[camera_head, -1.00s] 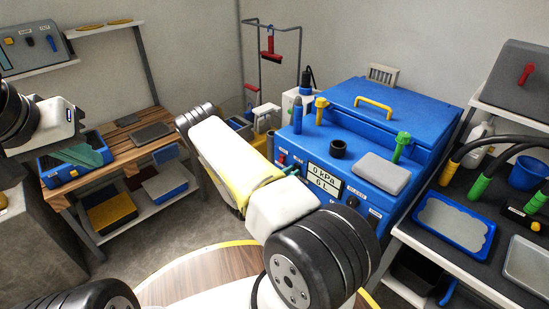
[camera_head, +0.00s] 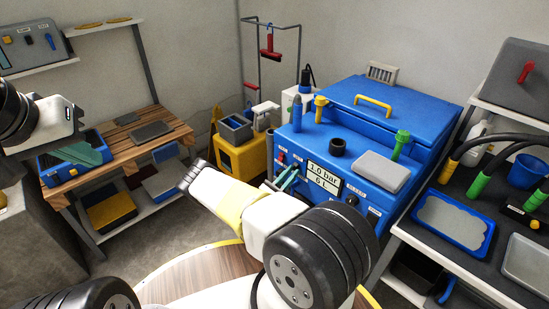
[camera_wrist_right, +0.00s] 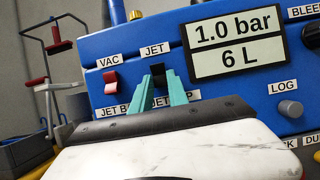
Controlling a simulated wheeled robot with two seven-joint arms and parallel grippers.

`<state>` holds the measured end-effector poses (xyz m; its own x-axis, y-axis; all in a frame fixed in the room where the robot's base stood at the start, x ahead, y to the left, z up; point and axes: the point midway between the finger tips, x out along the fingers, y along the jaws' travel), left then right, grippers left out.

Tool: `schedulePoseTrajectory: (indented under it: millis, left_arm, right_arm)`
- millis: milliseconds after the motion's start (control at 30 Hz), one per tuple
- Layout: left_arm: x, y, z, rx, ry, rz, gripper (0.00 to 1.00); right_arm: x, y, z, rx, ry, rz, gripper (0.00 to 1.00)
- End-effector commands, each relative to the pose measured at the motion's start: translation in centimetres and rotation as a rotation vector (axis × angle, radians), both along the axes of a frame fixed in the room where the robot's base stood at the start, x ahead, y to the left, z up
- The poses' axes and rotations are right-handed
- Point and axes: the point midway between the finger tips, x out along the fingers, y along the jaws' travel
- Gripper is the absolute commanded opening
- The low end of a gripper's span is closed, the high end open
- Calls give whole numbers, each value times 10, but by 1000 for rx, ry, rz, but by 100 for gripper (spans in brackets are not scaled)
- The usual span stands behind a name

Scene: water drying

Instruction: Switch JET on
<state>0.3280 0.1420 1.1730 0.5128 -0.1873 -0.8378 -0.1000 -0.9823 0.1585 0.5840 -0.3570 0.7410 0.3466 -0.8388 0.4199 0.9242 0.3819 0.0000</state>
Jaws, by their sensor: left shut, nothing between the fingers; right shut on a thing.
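The blue machine (camera_head: 368,115) stands at centre right with its front panel facing me. Its display (camera_head: 323,180) reads 1.0 bar and 6 L. In the right wrist view, the dark JET switch (camera_wrist_right: 158,72) sits under the JET label, right of the red VAC switch (camera_wrist_right: 111,82). My right gripper (camera_wrist_right: 158,76) has its teal fingertips on both sides of the JET switch, shut on it; the fingers partly hide it. In the head view my right gripper (camera_head: 287,177) reaches the panel. My left gripper (camera_head: 88,152) is shut and empty above the blue bin on the left.
The wooden bench (camera_head: 165,137) is at left. A yellow box (camera_head: 241,158) with a grey bin stands left of the machine. The right table (camera_head: 518,215) holds a blue tray (camera_head: 452,222), hoses and a blue bucket (camera_head: 528,172). A round wooden table (camera_head: 205,272) is in front.

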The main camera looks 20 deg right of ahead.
Motion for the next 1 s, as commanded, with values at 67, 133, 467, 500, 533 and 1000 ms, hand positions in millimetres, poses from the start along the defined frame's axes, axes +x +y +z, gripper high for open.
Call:
schedulePoseTrajectory:
  millis: [67, 133, 467, 500, 533, 1000]
  left_arm:
    - [0, 0, 0, 0, 0, 0, 0]
    - [0, 0, 0, 0, 0, 0, 0]
    - [0, 0, 0, 0, 0, 0, 0]
    - [0, 0, 0, 0, 0, 0, 0]
    - [0, 0, 0, 0, 0, 0, 0]
    - [0, 0, 0, 0, 0, 0, 0]
  right_arm:
    - [1, 0, 0, -3, -2, 1, 0]
    - [1, 0, 0, -2, -1, 1, 0]
    - [0, 0, 0, -1, -1, 1, 42]
    - [0, 0, 0, -1, -1, 1, 42]
    - [0, 0, 0, -1, -1, 1, 42]
    - [-14, 37, -19, 0, 0, 4, 42]
